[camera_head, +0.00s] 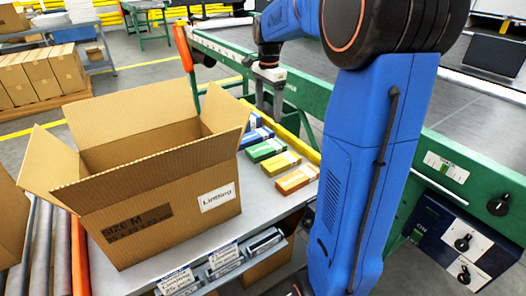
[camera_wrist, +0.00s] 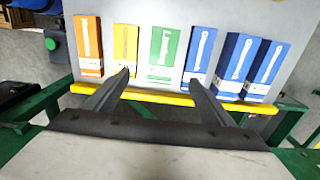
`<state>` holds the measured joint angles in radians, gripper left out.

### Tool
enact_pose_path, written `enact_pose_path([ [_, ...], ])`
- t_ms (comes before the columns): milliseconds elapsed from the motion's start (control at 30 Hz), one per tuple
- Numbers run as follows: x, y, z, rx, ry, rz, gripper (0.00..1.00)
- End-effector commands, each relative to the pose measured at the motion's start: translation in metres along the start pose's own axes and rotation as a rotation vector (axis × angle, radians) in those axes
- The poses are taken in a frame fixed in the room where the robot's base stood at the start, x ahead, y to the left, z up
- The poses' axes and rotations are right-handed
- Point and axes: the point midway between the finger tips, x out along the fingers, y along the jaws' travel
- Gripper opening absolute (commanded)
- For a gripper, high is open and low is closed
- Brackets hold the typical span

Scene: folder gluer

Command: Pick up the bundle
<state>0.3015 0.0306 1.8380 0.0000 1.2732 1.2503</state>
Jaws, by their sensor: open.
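Several flat bundles lie in a row on a grey surface. In the wrist view they are an orange bundle (camera_wrist: 89,46), a yellow bundle (camera_wrist: 125,42), a green bundle (camera_wrist: 164,50) and blue bundles (camera_wrist: 234,60) to the right. The head view shows the orange (camera_head: 297,179), yellow (camera_head: 281,164), green (camera_head: 265,150) and blue (camera_head: 257,137) ones beside the carton. My gripper (camera_wrist: 158,77) is open and empty, its fingers spread before the green bundle. In the head view my gripper (camera_head: 270,98) hangs beyond the row, apart from it.
An open carton (camera_head: 160,215) marked "SIZE M" stands left of the bundles. A yellow rail (camera_wrist: 150,94) runs along the row's edge. A green machine frame (camera_head: 450,165) stands at the right. Labelled bins (camera_head: 225,262) are at the front.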

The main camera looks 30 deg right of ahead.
Motion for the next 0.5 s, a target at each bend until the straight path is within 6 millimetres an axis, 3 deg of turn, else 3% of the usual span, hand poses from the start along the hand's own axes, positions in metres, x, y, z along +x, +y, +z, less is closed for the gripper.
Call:
enact_pose_path([
  [500,0.09,0.001,0.001,-0.003,-0.001,0.002,0.77],
])
